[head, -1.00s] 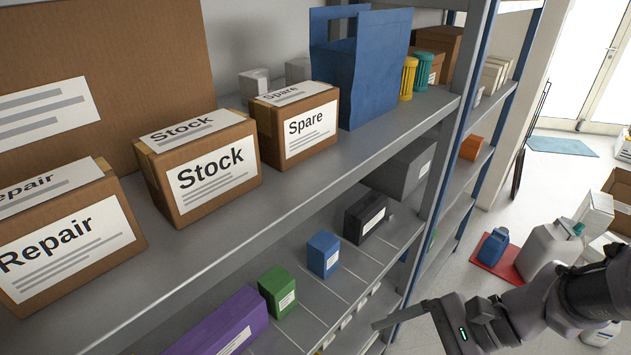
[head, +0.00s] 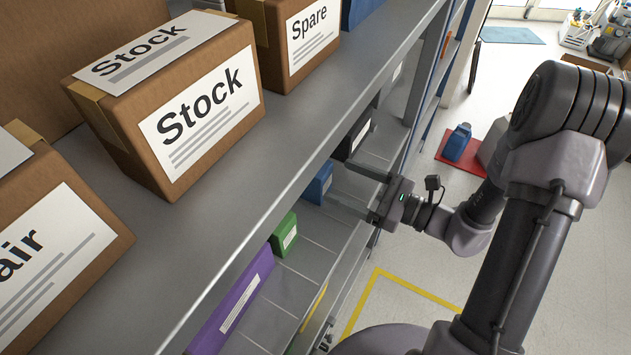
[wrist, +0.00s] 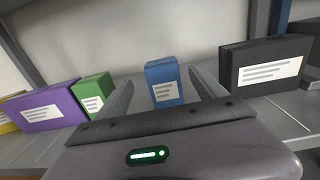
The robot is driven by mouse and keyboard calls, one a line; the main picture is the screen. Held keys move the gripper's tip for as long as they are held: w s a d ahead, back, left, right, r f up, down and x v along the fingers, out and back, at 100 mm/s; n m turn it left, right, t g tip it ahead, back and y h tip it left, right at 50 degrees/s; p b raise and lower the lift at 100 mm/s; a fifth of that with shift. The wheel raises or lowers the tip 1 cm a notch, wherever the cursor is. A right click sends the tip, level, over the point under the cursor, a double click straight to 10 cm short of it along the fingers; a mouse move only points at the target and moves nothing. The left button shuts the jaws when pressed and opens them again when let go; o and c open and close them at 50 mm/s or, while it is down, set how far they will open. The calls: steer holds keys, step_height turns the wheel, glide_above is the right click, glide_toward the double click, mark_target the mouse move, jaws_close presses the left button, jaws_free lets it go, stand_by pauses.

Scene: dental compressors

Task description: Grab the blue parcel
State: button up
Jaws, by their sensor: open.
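The blue parcel (head: 317,184) is a small upright box with a white label on the lower shelf. The upper shelf's edge hides part of it in the head view. In the wrist view the blue parcel (wrist: 165,84) stands ahead, between the lines of my two open fingers. My gripper (head: 350,187) is open and empty at the front of the lower shelf, pointing inward. In the wrist view my gripper (wrist: 163,92) has one finger to each side of the parcel, and I cannot tell whether the tips have reached it.
A green box (wrist: 93,95) and a purple box (wrist: 45,106) stand left of the parcel. A black box (wrist: 265,66) stands to the right, close to the right finger. The upper shelf (head: 225,215), bearing cardboard boxes, overhangs the lower one.

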mark_target(328, 171)
steer(key=b+x, duration=0.1)
steer(key=x, duration=0.4)
steer(key=shift+w+a+f+b, duration=0.1)
steer(key=shift+w+a+b, duration=0.1)
steer(key=shift+b, duration=0.1)
steer(key=shift+d, duration=0.1)
steer(key=c, duration=1.6)
steer(key=shift+r+p, duration=0.4)
steer(key=shift+r, duration=0.15)
step_height(328, 171, up, 3)
steer(key=shift+f+p, duration=0.2)
steer(key=shift+p, duration=0.55)
steer(key=s+d+p, duration=0.1)
steer(key=s+d, duration=0.2)
steer(key=s, duration=0.4)
steer(key=s+d+r+p, duration=0.1)
steer(key=s+d, duration=0.3)
steer(key=s, duration=0.3)
steer(key=shift+r+p, duration=0.2)
steer(key=shift+p, duration=0.2)
